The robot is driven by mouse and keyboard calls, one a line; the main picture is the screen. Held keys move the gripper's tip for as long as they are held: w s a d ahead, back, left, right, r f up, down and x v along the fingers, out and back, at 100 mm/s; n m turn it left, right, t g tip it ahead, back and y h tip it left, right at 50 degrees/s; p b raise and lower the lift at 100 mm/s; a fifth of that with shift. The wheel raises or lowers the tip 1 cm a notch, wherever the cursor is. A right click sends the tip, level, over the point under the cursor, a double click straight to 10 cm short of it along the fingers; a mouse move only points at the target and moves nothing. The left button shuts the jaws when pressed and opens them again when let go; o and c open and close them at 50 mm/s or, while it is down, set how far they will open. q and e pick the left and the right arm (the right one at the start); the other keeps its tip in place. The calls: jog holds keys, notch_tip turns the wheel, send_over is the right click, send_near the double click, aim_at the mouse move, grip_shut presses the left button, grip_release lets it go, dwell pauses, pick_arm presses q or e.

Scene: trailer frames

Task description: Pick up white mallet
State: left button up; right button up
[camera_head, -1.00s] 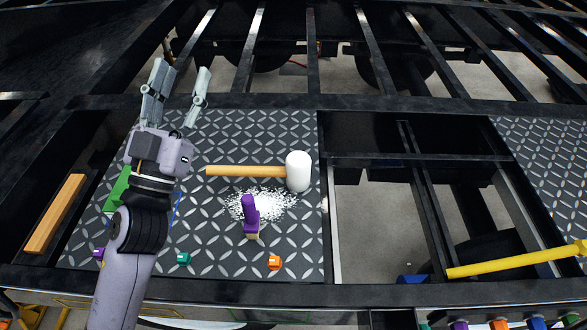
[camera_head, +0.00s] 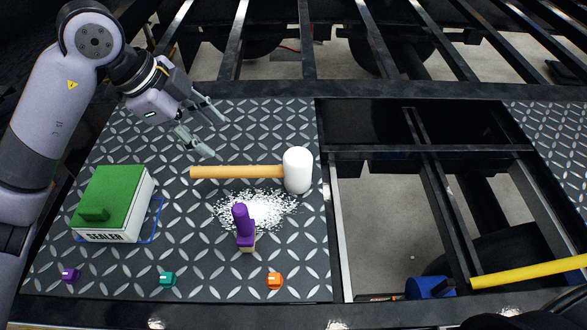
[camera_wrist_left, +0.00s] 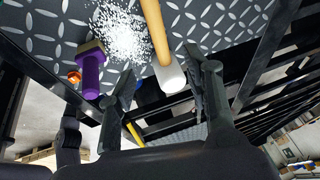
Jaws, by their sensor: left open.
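The white mallet lies on its side on the diamond-plate panel in the head view, with a white head (camera_head: 298,170) at the right and a wooden handle (camera_head: 238,172) reaching left. My left gripper (camera_head: 208,133) is open and empty, above and behind the handle, apart from it. In the left wrist view the mallet's head (camera_wrist_left: 170,77) shows between the two fingers of my left gripper (camera_wrist_left: 168,88), farther off than the fingertips. My right gripper is not in view.
A purple-handled brush (camera_head: 242,225) stands by white granules (camera_head: 268,210) just in front of the mallet. A green-lidded sealer box (camera_head: 115,200) sits at left. Small coloured pieces (camera_head: 167,279) lie along the front. An open frame gap (camera_head: 385,220) lies right, with a yellow bar (camera_head: 530,271).

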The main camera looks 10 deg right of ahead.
pick_arm(q)
jog(key=p, duration=0.2)
send_near(248, 169)
jog(key=x, duration=0.5)
jog(key=shift+d, duration=0.1)
jog(key=shift+w+d+f, duration=0.1)
jog(key=shift+d+f, duration=0.1)
jog(key=shift+f, duration=0.35)
jog(key=p+x, duration=0.1)
jog(key=x, duration=0.3)
jog(key=shift+f, duration=0.2)
jog(key=shift+d+f, duration=0.15)
jog(key=shift+f, duration=0.25)
grip_shut()
jog(key=shift+w+r, duration=0.1)
